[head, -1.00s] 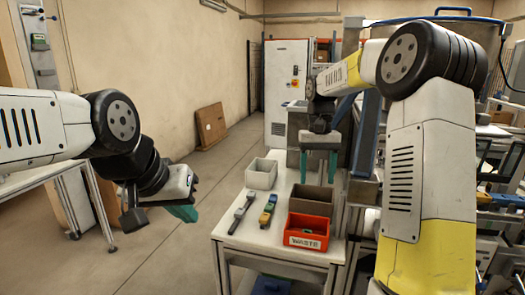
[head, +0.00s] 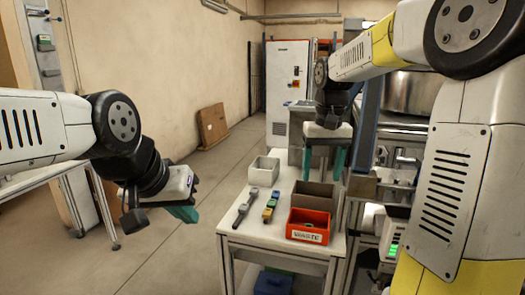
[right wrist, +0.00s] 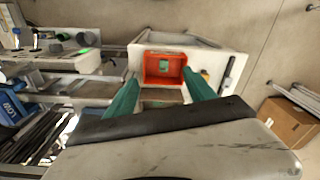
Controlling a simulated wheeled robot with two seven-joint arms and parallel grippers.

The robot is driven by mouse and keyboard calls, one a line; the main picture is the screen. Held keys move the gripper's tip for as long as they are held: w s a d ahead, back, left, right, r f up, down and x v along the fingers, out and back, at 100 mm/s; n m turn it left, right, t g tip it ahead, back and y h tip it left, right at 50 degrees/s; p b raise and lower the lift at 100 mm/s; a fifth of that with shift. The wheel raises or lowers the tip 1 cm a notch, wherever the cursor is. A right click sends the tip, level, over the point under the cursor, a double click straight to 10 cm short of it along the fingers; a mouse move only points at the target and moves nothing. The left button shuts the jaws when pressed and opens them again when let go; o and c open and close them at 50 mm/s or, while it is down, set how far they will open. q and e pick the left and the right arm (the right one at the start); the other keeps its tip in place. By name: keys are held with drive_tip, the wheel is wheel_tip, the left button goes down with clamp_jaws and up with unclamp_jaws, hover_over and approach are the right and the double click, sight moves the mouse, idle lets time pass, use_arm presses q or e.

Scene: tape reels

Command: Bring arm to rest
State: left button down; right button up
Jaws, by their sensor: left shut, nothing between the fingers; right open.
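My right gripper (head: 324,162) hangs from its bent arm above the back of the white table in the head view. Its two green fingers point down, apart and empty. In the right wrist view its fingers (right wrist: 161,100) stand on either side of the red and grey bins. My left gripper (head: 184,213) is at the left, out over the floor, away from the table. Its green fingers are together and nothing shows between them.
The white table (head: 258,238) carries a red waste bin (head: 308,237), a brown-grey bin (head: 329,190), a light grey bin (head: 263,172) and small tools (head: 270,206). A cabinet (head: 287,75) stands behind. A machine (head: 391,235) stands right of the table.

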drive_tip(key=s+a+t+y, duration=0.1)
drive_tip(key=s+t, duration=0.4)
drive_tip(key=s, duration=1.3)
drive_tip(key=shift+s+t+y, duration=0.3)
drive_tip(key=shift+s+y, duration=0.05)
drive_tip(key=shift+y, duration=0.15)
drive_tip(key=shift+a, duration=0.1)
drive_tip(key=shift+c, duration=0.2)
